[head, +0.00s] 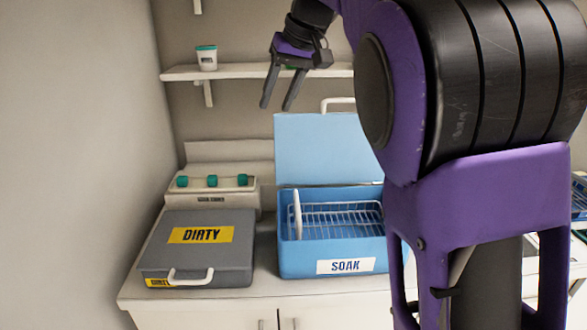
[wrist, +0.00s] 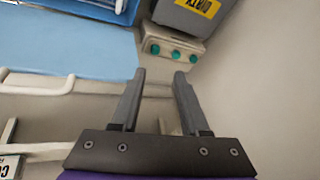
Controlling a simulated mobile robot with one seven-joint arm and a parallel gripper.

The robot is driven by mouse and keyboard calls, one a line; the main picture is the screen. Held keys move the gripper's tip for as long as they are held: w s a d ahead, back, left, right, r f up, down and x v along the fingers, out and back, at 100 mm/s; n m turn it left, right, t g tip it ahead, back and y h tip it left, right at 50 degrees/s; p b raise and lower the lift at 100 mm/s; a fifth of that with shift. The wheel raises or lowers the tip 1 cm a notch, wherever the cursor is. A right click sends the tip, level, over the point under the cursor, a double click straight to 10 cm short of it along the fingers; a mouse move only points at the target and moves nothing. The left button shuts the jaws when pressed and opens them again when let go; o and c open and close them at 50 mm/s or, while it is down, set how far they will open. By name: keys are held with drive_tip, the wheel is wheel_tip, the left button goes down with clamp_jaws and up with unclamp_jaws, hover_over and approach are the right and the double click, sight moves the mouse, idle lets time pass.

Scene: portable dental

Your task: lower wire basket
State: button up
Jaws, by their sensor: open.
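A white wire basket (head: 335,218) sits at the top of the blue box labelled SOAK (head: 300,258) in the head view. Its white upright handle (head: 297,213) stands at the left end. The box's light blue lid (head: 325,150) is raised at the back. My gripper (head: 276,106) is open and empty, above and to the left of the raised lid, well apart from the basket. In the wrist view my open fingers (wrist: 158,75) have nothing between them. The lid (wrist: 70,55) shows at left there, and part of the basket (wrist: 110,6) at the top edge.
A grey closed case labelled DIRTY (head: 185,258) stands left of the blue box. Behind it is a white unit with teal knobs (head: 212,182). A shelf (head: 235,74) with a white cup (head: 206,58) is on the back wall. My arm hides the counter's right part.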

sight(298, 206)
drive_tip(key=s+d+f+m+g+h, duration=0.25)
drive_tip(key=d+f, duration=0.25)
drive_tip(key=d, duration=0.3)
drive_tip(key=shift+m+g+y, duration=0.35)
drive_tip(key=shift+g, duration=0.1)
drive_tip(key=a+f+b, duration=0.1)
drive_tip(key=f, duration=0.4)
drive_tip(key=a+f+b, duration=0.1)
drive_tip(key=f+b, duration=0.1)
drive_tip(key=f, duration=0.4)
drive_tip(key=a+f+b, duration=0.1)
drive_tip(key=f, duration=0.5)
drive_tip(key=shift+w+a+f, duration=0.1)
drive_tip(key=shift+a, duration=0.25)
clamp_jaws()
